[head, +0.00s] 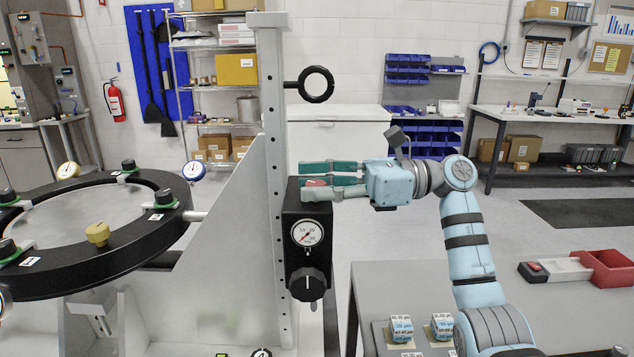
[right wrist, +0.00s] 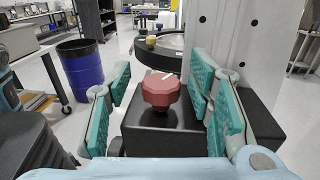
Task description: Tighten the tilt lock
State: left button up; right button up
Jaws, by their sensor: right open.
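A red faceted knob (right wrist: 161,90) with a white line on its top stands on a black box (right wrist: 150,135); I take it for the tilt lock. In the head view the red knob (head: 316,182) shows partly, between the green fingers of my right gripper (head: 306,181). My right gripper is open, with one green pad on each side of the knob and a visible gap on both sides. In the head view the black box (head: 290,205) is fixed to a grey post and carries a round gauge (head: 307,233) and a black knob (head: 308,284). My left gripper is not in view.
The grey post (head: 273,130) stands just left of the box, with a black ring handle (head: 316,85) above the gripper. The black mirror ring (head: 95,268) lies at the left. A grey table (head: 400,280) with small blocks stands below my right arm.

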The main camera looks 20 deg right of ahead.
jog(key=shift+a, duration=0.1)
jog(key=shift+c, duration=0.5)
grip_shut()
jog(key=shift+w, duration=0.1)
